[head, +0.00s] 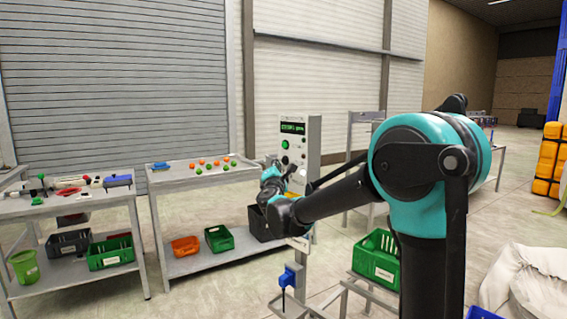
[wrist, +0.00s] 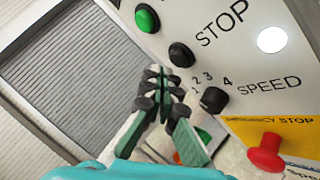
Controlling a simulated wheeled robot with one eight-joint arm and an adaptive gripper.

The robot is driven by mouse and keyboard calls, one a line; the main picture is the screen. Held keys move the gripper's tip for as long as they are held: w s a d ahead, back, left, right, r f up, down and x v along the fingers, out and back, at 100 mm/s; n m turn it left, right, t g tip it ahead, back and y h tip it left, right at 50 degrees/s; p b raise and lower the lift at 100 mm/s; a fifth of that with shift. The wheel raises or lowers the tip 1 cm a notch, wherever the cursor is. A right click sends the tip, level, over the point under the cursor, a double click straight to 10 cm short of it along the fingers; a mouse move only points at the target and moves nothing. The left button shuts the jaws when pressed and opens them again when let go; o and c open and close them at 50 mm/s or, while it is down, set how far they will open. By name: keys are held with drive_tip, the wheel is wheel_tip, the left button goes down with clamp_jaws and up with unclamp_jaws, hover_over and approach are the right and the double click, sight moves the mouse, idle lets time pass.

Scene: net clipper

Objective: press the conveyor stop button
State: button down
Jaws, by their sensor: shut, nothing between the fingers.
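The control panel (head: 313,140) stands upright on a post, with a lit green display. In the wrist view, a black round button (wrist: 182,54) sits beside the printed word STOP on the white panel face. A green button (wrist: 147,18) is above and left of it. My gripper (wrist: 156,73) is shut and empty, with its fingertips just left of and below the black button in the picture. I cannot tell the depth gap between fingertips and panel. In the head view, my forearm and wrist hide the lower panel.
A black speed knob (wrist: 214,98) and a red emergency stop button (wrist: 266,153) on a yellow label are near my gripper. Two tables with tools, bins and small balls stand left, including this table (head: 160,180). A green crate (head: 374,262) is below my arm.

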drive_tip(key=shift+s+a, duration=1.65)
drive_tip(key=shift+s, duration=0.2)
